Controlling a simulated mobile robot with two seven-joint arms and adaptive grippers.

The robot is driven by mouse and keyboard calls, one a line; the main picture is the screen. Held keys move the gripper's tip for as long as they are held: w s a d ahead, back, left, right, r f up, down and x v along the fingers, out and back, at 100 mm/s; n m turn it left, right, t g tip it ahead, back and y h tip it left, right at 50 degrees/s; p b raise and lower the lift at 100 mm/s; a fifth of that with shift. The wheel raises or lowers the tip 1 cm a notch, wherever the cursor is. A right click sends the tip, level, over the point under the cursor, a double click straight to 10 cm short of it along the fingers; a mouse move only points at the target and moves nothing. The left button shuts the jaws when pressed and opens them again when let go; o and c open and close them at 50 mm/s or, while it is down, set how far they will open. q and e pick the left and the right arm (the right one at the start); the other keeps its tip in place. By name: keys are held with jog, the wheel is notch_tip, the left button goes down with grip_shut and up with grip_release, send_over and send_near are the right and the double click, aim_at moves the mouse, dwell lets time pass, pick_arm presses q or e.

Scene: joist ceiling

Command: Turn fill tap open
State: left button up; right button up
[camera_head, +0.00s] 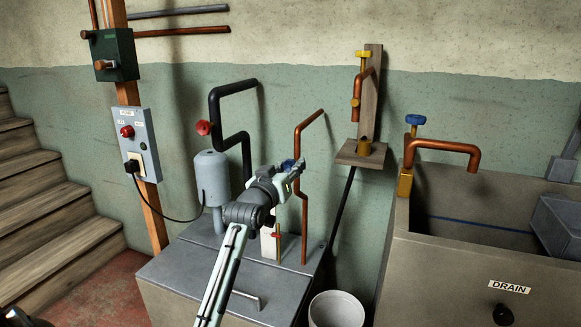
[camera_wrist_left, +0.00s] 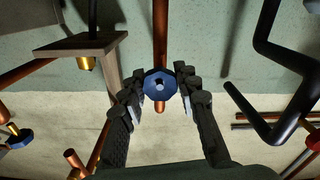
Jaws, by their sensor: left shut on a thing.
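In the head view the gripper partly covers the knob. My right gripper is not in view.
A black pipe (camera_head: 214,105) with a red knob (camera_head: 203,128) stands left of the gripper. A wooden shelf (camera_head: 361,154) with a yellow-handled tap is at right. A sink (camera_head: 440,270) with another blue-handled tap (camera_head: 415,119) stands farther right. A white bucket (camera_head: 337,310) is below.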

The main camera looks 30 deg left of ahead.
pick_arm(q)
jog(key=n, duration=0.8)
jog(key=shift+n, duration=0.4)
jog(key=n, duration=0.4)
jog(key=shift+n, duration=2.6)
